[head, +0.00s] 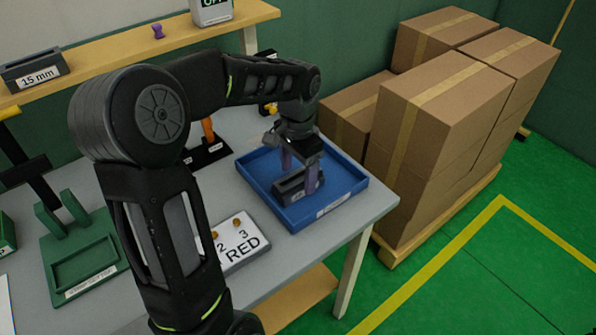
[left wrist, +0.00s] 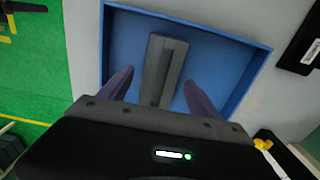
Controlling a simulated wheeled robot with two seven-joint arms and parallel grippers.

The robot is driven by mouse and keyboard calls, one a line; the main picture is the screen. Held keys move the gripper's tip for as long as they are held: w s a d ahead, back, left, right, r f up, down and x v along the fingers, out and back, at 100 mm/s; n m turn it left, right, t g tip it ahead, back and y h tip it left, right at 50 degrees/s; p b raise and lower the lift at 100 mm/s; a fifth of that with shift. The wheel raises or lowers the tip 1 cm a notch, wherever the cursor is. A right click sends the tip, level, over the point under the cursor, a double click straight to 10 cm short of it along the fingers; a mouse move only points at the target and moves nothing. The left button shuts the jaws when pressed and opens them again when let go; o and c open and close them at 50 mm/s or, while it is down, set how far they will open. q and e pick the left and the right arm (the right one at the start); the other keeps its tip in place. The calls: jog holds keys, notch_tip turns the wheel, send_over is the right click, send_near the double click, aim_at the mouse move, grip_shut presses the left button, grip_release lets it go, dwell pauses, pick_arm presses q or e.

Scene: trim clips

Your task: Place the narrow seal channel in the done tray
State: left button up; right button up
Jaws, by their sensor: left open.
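The narrow seal channel is a dark grey grooved block (head: 297,187) lying in the blue tray (head: 347,186) on the right part of the table. In the left wrist view the channel (left wrist: 157,65) lies on the tray floor, with the tray's rim (left wrist: 232,38) around it. My left gripper (head: 299,172) is over the tray with its purple fingers on either side of the channel. In the left wrist view the fingers (left wrist: 154,90) are spread, with a gap between each finger and the channel. My right gripper is not in view.
A white card reading RED (head: 240,240) lies left of the tray. A green fixture (head: 85,262) stands at the left. A shelf with a grey block marked 15 mm (head: 35,70) runs along the back. Stacked cardboard boxes (head: 440,110) stand right of the table.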

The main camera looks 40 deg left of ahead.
pick_arm(q)
jog(key=shift+r, duration=0.1)
notch_tip(320, 180, up, 12)
jog(key=p, duration=0.1)
dwell(0.4)
dwell(0.9)
